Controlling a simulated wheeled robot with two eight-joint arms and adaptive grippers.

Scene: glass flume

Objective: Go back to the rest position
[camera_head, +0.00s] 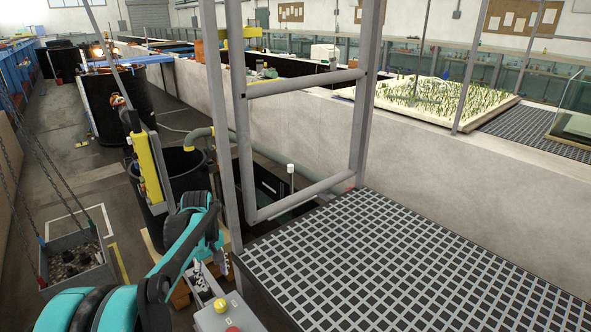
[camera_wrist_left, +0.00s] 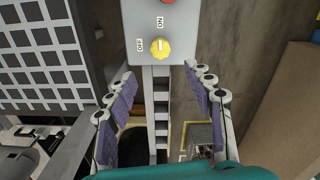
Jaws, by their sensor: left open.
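My left arm, teal and grey, comes in from the lower left in the head view. Its gripper (camera_head: 211,274) is above and just behind a grey control box (camera_head: 212,321). In the left wrist view the gripper (camera_wrist_left: 160,76) is open, its purple-padded fingers apart with nothing between them. The control box (camera_wrist_left: 142,20) lies beyond the fingertips there, with a yellow knob (camera_wrist_left: 160,47) between ON and OFF labels and part of a red button (camera_wrist_left: 168,1). The knob also shows in the head view (camera_head: 219,304). My right gripper is not in view.
A grated platform (camera_head: 390,260) fills the lower right, with a grey metal frame (camera_head: 305,84) at its left. A concrete wall (camera_head: 300,140) runs behind. A chain-hung tray (camera_head: 75,268) of stones is at the left. A black tank (camera_head: 180,168) stands behind my arm.

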